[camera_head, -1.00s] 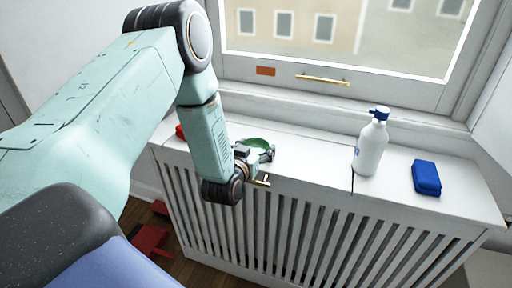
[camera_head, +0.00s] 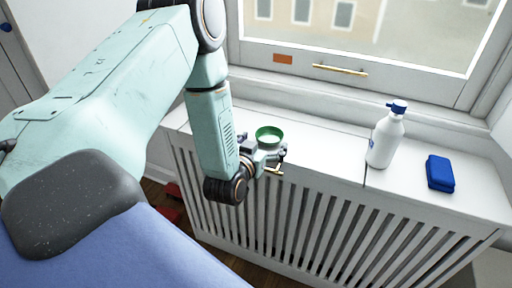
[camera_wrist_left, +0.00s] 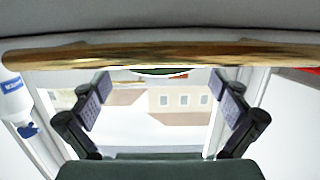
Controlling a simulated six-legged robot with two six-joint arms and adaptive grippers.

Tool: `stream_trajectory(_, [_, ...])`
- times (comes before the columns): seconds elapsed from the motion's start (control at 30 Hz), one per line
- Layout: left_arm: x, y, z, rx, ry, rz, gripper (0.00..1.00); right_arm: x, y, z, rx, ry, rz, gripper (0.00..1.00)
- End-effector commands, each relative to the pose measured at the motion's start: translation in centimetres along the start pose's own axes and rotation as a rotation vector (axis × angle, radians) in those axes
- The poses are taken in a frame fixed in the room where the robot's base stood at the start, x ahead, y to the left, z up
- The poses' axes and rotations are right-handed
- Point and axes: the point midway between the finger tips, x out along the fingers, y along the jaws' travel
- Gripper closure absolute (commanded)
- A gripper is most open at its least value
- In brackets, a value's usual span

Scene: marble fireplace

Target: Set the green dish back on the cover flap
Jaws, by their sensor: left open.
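The green dish (camera_head: 269,134) is a small round bowl on the white cover top, just behind my left gripper in the head view. Its lower part is partly hidden by the gripper. My left gripper (camera_head: 270,156) is open at the front edge of the cover, beside a small brass handle (camera_head: 274,170). In the wrist view the two pads of the left gripper (camera_wrist_left: 160,92) stand wide apart with nothing between them. A thin green edge of the dish (camera_wrist_left: 160,71) shows below a brass bar (camera_wrist_left: 160,52). My right gripper is not in view.
A seam (camera_head: 366,173) crosses the cover near the bottle. The window sill and wall rise behind. Slatted panel below.

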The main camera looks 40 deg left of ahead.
Motion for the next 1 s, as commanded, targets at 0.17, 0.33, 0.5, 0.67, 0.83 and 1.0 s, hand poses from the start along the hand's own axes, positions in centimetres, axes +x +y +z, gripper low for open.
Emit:
stream_trajectory(0.17, [-3.8,0.0,-0.1,-0.001,-0.004,0.000,0.01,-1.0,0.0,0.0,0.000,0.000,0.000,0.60])
stream_trajectory(0.33, [-6.1,0.0,0.0,0.000,-0.004,0.000,0.01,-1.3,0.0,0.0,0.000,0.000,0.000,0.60])
stream_trajectory(0.5, [-7.0,0.0,0.0,0.000,-0.001,0.000,0.01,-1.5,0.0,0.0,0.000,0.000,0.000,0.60])
stream_trajectory(0.67, [-7.1,0.0,0.0,0.000,0.001,0.000,0.01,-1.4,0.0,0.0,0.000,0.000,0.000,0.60])
stream_trajectory(0.83, [-7.1,0.0,0.0,0.000,0.000,0.000,0.01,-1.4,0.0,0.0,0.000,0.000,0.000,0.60])
stream_trajectory(1.0, [-7.1,0.0,0.0,0.000,0.000,0.000,0.01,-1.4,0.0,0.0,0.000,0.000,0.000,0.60])
